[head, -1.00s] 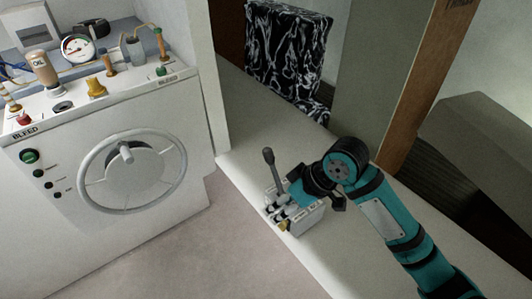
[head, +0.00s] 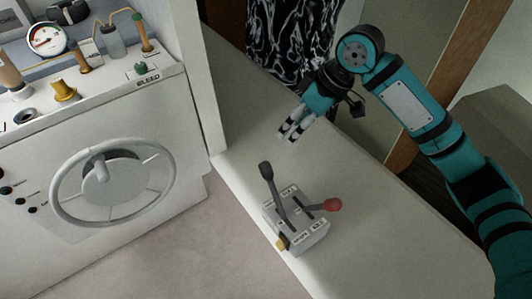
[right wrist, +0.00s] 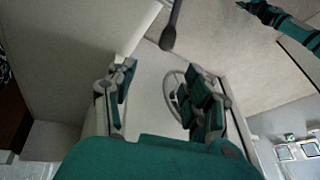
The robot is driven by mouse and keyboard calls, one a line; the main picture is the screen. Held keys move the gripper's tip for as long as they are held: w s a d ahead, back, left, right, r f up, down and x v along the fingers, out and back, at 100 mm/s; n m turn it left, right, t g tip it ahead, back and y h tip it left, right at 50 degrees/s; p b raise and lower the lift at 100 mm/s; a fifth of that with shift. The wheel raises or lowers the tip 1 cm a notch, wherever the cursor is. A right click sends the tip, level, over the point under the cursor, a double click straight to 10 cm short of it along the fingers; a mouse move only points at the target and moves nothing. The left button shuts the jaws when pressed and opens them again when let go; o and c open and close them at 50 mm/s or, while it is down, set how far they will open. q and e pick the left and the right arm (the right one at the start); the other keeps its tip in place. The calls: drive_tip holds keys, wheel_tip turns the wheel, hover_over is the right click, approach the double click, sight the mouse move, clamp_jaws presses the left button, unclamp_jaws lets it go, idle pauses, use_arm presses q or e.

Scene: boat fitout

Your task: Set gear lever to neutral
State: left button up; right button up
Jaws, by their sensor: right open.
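A small grey control box (head: 297,230) sits on the white ledge, with labels too small to read. A black-knobbed lever (head: 270,185) stands steeply on it, leaning slightly left. A red-knobbed lever (head: 331,205) leans low to the right. I cannot tell from the labels which is the gear lever. My right gripper (head: 294,129) is open and empty, beyond and apart from the box. In the right wrist view its fingers (right wrist: 160,98) are spread, and a dark lever knob (right wrist: 168,38) shows beyond them. My left arm (right wrist: 288,22) shows at that view's top right; its jaws are unclear.
A white console with a handwheel (head: 113,187), gauge (head: 46,39) and several knobs stands at left. A white post (head: 203,90) rises beside the ledge (head: 390,225). A black-and-white patterned object (head: 290,40) stands behind my right gripper. The ledge right of the box is clear.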

sight(267, 164)
drive_tip(key=x, duration=0.3)
drive_tip(key=p+x, duration=0.1)
drive_tip(key=x, duration=0.2)
drive_tip(key=s+x, duration=0.1)
drive_tip(key=x, duration=0.2)
drive_tip(key=shift+s+a+f+p, duration=0.1)
drive_tip(key=shift+a+f+p, duration=0.1)
drive_tip(key=shift+a+p, duration=0.15)
drive_tip(key=p+x, duration=0.1)
drive_tip(key=x, duration=0.4)
drive_tip(key=shift+a+f, duration=0.1)
drive_tip(key=shift+f, duration=0.1)
drive_tip(key=shift+a+f, duration=0.15)
drive_tip(key=shift+f, duration=0.2)
drive_tip(key=shift+a+f, duration=0.1)
drive_tip(key=shift+f, duration=0.15)
drive_tip(key=c, duration=0.6)
use_arm(q)
drive_tip(key=s+r, duration=0.1)
drive_tip(key=s, duration=0.2)
drive_tip(key=s+r, duration=0.1)
drive_tip(key=shift+s+a+r, duration=0.15)
drive_tip(key=shift+r, duration=0.15)
use_arm(e)
clamp_jaws()
